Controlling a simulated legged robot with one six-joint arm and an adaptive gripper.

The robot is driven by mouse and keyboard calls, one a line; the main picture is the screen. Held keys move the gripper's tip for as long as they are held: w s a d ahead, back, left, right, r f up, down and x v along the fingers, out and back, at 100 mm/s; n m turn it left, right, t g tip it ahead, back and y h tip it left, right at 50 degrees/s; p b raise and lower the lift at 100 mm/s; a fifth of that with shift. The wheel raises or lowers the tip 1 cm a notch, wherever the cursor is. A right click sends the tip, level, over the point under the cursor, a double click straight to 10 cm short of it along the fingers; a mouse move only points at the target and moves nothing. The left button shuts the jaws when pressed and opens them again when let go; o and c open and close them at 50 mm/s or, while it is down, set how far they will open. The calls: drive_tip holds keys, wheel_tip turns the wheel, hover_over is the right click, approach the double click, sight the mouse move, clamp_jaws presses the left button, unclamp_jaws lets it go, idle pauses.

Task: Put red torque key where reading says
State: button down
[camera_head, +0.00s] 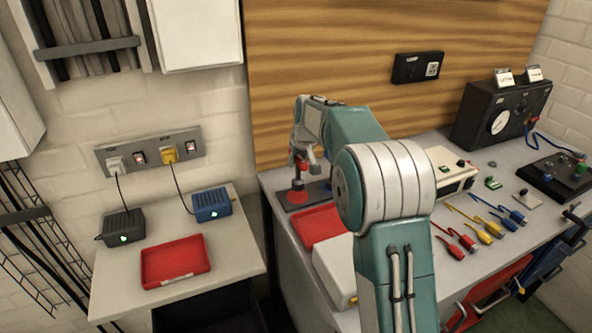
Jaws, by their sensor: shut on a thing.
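My gripper (304,166) is at the left end of the bench, pointing down, shut on a small red piece that appears to be the red torque key (301,164). Just below it, a red round piece (297,197) sits on a dark plate (291,207); I cannot tell whether it is joined to the held key. A black meter box (497,115) stands at the back right of the bench. It has a round white dial (500,122), whose reading is too small to tell. Two small label cards, one on the left (505,77) and one on the right (534,73), stand on top; their text is unreadable.
A red tray (176,261) lies on the left table, near a black adapter (124,228) and a blue adapter (212,205). Another red tray (313,225) is on the bench, partly behind my arm. Red, yellow and blue leads (483,229) lie at the bench's right.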

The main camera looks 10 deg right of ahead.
sight(297, 169)
drive_tip(key=f, duration=0.3)
drive_tip(key=shift+w+f, duration=0.2)
drive_tip(key=shift+f, duration=0.05)
drive_tip(key=shift+a, duration=0.15)
drive_tip(key=shift+c, duration=2.3)
unclamp_jaws()
drive_tip(key=shift+f, duration=0.1)
drive_tip(key=v, duration=1.2)
drive_tip(key=shift+s, duration=0.2)
